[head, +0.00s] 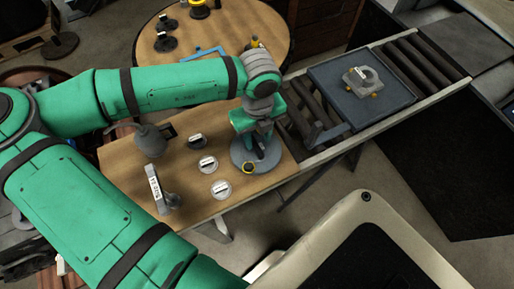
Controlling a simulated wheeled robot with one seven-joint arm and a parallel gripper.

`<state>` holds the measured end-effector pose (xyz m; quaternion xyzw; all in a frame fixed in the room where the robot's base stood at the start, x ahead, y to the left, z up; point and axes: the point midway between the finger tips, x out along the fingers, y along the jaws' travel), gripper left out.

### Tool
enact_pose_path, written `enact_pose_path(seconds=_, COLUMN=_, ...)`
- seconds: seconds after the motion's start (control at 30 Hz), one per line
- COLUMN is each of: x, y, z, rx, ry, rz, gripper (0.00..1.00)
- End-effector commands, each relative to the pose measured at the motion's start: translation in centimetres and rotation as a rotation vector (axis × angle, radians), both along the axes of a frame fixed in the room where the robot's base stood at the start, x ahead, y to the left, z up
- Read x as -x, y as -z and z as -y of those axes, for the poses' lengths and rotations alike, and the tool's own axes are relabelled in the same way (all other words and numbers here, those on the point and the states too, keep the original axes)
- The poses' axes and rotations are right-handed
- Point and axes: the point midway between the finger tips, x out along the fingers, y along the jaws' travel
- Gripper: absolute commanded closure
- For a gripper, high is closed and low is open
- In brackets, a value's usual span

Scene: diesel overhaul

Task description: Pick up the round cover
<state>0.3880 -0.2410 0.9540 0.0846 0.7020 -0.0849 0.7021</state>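My arm reaches over the wooden bench, and my gripper (257,142) points down above a large round blue-grey disc (243,157), which looks like the round cover. The gripper hides the middle of the disc. I cannot make out the fingertips, nor whether they touch the disc. Smaller pale round pieces with labels, one (208,165) and another (220,188), lie left of the disc.
A labelled grey bracket-like part (162,191) stands on the bench (188,210). A dark rounded part (151,140) is behind it. A roller conveyor (422,66) at the right carries a blue tray (335,75) with a grey metal part (362,78). A round table (265,25) is behind my arm.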

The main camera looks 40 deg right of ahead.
Motion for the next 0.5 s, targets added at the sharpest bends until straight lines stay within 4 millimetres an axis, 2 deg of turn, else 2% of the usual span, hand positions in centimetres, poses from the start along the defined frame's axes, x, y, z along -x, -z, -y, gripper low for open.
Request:
enact_pose_path(seconds=0.2, x=-0.2, y=2.7, z=-0.4, rx=-0.001, ry=-0.011, rz=0.0, gripper=0.64)
enact_pose_path(seconds=0.5, x=-0.2, y=3.1, z=-0.4, rx=0.0, ry=-0.011, rz=0.0, gripper=0.64)
